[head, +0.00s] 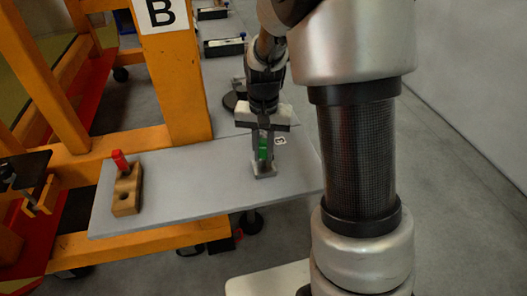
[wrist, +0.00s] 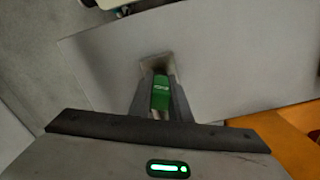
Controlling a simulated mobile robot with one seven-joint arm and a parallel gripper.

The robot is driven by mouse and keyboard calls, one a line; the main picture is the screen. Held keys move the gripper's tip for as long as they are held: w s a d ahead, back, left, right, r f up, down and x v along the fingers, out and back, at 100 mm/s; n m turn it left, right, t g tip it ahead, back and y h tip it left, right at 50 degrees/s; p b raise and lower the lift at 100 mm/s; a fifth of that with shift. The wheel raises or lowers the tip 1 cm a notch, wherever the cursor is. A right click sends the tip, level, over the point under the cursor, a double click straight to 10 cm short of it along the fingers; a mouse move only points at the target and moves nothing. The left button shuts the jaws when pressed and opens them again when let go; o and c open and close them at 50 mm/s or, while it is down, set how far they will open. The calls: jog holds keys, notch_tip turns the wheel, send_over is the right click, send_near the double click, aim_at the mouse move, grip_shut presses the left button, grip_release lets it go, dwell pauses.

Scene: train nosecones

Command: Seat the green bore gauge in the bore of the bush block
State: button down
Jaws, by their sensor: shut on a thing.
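The green bore gauge (head: 263,150) is upright between the fingers of my gripper (head: 264,157), which is shut on it. In the wrist view the green gauge (wrist: 160,93) shows between the two fingers (wrist: 159,84). A small grey block, which looks like the bush block (head: 265,171), stands on the grey table directly below the gauge. It also shows in the wrist view (wrist: 153,62), just beyond the fingertips. The gauge's lower end and the bore are hidden, so I cannot tell whether the gauge is in the bore.
A wooden block (head: 126,197) with a red piece (head: 120,160) stands at the left of the grey table (head: 190,180). An orange post (head: 175,85) with a B sign (head: 161,12) rises behind the table. The table between the two blocks is clear.

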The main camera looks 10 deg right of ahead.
jog(key=shift+f, duration=0.15)
jog(key=c, duration=1.6)
grip_release()
jog(key=shift+c, duration=0.2)
notch_tip(320, 180, up, 12)
jog(key=shift+r+p, duration=0.1)
jog(key=shift+p, duration=0.6)
jog(key=s+r+n+t, duration=0.2)
jog(key=s+r, duration=0.2)
jog(key=s, duration=0.5)
jog(key=s+r+n+t, duration=0.2)
jog(key=s+r+t, duration=0.1)
jog(key=s, duration=0.6)
jog(key=shift+s+r+n+t, duration=0.15)
jog(key=shift+r+n+t, duration=0.15)
jog(key=shift+r, duration=0.5)
